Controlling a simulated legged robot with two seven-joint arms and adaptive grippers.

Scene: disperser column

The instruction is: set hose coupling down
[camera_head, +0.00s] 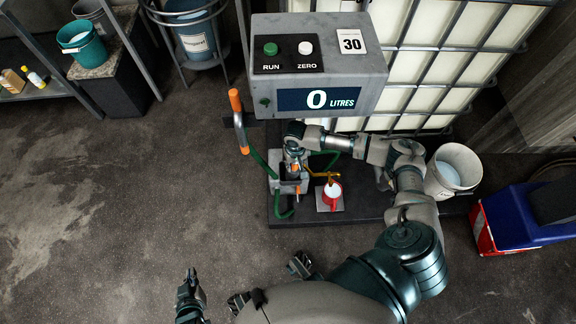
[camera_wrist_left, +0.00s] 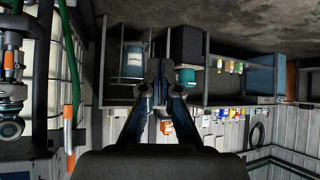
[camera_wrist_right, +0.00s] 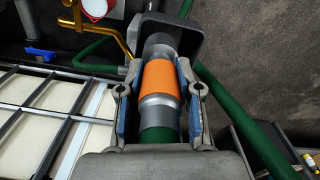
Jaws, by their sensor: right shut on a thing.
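The hose coupling (camera_wrist_right: 160,90), grey metal with an orange band, has a green hose on its near end. My right gripper (camera_wrist_right: 160,80) is shut around it, with a finger on each side of the band. The coupling's far end lies at a dark grey holder (camera_wrist_right: 200,40); I cannot tell whether it is seated. In the head view my right gripper (camera_head: 293,158) is above the grey holder (camera_head: 288,186) on the dark base, hiding much of the coupling. My left gripper (camera_head: 190,288) is low in the head view, away from the holder. Its fingers (camera_wrist_left: 160,75) look shut and empty.
A red cup (camera_head: 331,194) stands on a small plate beside the holder, near a brass pipe (camera_head: 318,173). An orange-ended handle (camera_head: 239,122) stands to the left. The display box (camera_head: 318,68) reads 0 litres. A white bucket (camera_head: 453,171) stands right; left floor is clear.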

